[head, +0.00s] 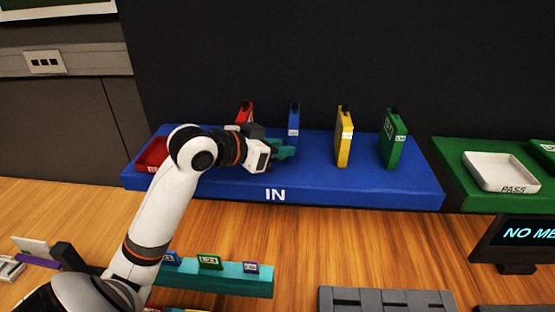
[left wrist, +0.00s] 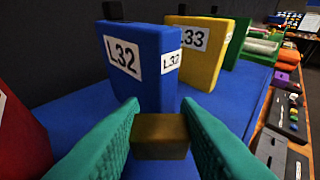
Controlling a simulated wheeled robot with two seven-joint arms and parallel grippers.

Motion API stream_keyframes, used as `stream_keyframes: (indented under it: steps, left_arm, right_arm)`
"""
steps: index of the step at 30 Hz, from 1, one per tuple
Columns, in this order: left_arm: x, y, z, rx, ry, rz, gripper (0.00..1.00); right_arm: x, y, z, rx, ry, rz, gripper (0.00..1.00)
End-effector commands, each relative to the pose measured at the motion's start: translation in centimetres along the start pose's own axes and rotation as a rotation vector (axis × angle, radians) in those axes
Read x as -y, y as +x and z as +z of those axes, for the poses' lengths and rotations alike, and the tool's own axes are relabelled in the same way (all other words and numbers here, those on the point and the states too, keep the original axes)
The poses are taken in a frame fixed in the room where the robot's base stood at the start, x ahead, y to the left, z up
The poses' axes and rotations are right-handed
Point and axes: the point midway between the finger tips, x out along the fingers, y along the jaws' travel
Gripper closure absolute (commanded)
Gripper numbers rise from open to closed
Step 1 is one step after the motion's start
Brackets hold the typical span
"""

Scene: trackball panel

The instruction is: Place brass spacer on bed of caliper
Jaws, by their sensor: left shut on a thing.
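The brass spacer (left wrist: 160,136) is a small brown-gold block held between the teal fingertips of my left gripper (left wrist: 160,130). In the head view my left gripper (head: 288,150) is over the blue IN shelf (head: 370,188), in front of the blue upright block. The spacer is hidden or too small to make out there. In the left wrist view the blue block (left wrist: 145,62), labelled L32, stands close ahead of the spacer. I cannot pick out the caliper bed for certain. My right gripper is not in view.
Red (head: 246,112), yellow (head: 343,137) and green (head: 391,139) upright blocks also stand on the shelf. A red tray (head: 152,153) sits at its left end. A white PASS tray (head: 500,170), a dark display (head: 525,232) and a grey slotted block (head: 385,301) are rightward.

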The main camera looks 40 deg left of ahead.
Motion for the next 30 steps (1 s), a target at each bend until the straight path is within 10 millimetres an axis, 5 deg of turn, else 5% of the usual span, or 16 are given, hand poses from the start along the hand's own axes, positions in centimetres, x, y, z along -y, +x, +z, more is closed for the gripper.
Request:
stream_keyframes:
  steps: [6,18,19,23,30]
  left_arm:
    - [0.0,1.2,-3.0,-0.004,-0.004,-0.001,0.93]
    - [0.0,1.4,-3.5,-0.002,-0.001,0.000,0.93]
    - [0.0,1.4,-3.5,-0.002,-0.001,0.000,0.69]
    - [0.0,1.4,-3.5,-0.002,-0.001,-0.001,0.49]
    - [0.0,1.4,-3.4,-0.002,-0.001,-0.001,0.49]
  right_arm:
    - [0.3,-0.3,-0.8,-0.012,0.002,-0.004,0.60]
    - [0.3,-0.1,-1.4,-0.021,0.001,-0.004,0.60]
    - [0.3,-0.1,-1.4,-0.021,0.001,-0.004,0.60]
    - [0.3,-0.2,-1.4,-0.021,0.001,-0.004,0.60]
    - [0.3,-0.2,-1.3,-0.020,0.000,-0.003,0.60]
